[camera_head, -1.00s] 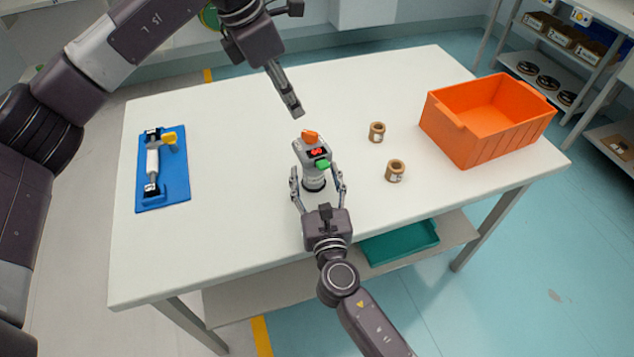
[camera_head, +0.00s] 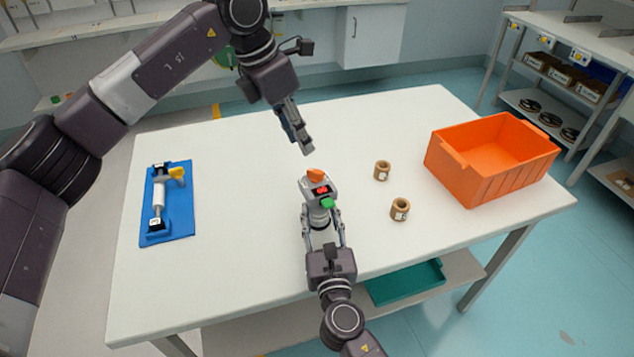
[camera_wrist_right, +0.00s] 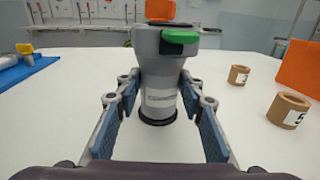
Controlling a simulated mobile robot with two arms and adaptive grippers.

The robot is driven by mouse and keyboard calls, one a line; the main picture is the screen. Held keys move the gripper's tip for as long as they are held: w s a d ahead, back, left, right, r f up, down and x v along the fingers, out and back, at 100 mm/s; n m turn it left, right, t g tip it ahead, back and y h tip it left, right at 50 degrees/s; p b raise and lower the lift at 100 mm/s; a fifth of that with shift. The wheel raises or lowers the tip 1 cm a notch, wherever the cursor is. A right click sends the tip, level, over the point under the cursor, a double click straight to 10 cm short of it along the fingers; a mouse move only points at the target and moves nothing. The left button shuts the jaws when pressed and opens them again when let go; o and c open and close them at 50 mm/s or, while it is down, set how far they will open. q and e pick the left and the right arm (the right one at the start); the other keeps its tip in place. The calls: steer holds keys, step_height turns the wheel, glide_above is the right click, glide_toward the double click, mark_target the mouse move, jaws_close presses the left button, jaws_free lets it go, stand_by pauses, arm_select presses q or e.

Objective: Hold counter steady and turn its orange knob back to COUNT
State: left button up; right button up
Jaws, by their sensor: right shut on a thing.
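The counter (camera_head: 318,192) stands upright on the white table. It has a grey body, an orange knob (camera_head: 315,175) on top, a red display and a green button (camera_head: 327,203). My right gripper (camera_head: 322,222) is shut on the counter's body from the near side. In the right wrist view its two blue-padded fingers flank the grey counter (camera_wrist_right: 160,75), and the orange knob (camera_wrist_right: 160,10) is cut by the top edge. My left gripper (camera_head: 307,148) hangs just above and behind the knob, apart from it. Its fingers look close together from this side, so their opening is unclear.
Two brown rolls (camera_head: 382,171) (camera_head: 400,209) stand right of the counter. An orange bin (camera_head: 480,187) sits at the table's right end. A blue board (camera_head: 182,222) with a yellow-handled device lies at the left. The table between board and counter is clear.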

mark_target(315, 171)
arm_select(q)
steer(key=w+d+r+n+g+y, duration=0.1)
steer(key=d+r+n+g+y, duration=0.15)
steer(key=n, duration=2.25)
steer(key=shift+t+y, duration=0.45)
steer(key=f, duration=1.2)
steer(key=shift+w+d, duration=0.2)
steer(key=shift+d, duration=0.2)
steer(key=shift+c, duration=0.5)
steer(key=shift+r, duration=0.1)
jaws_close()
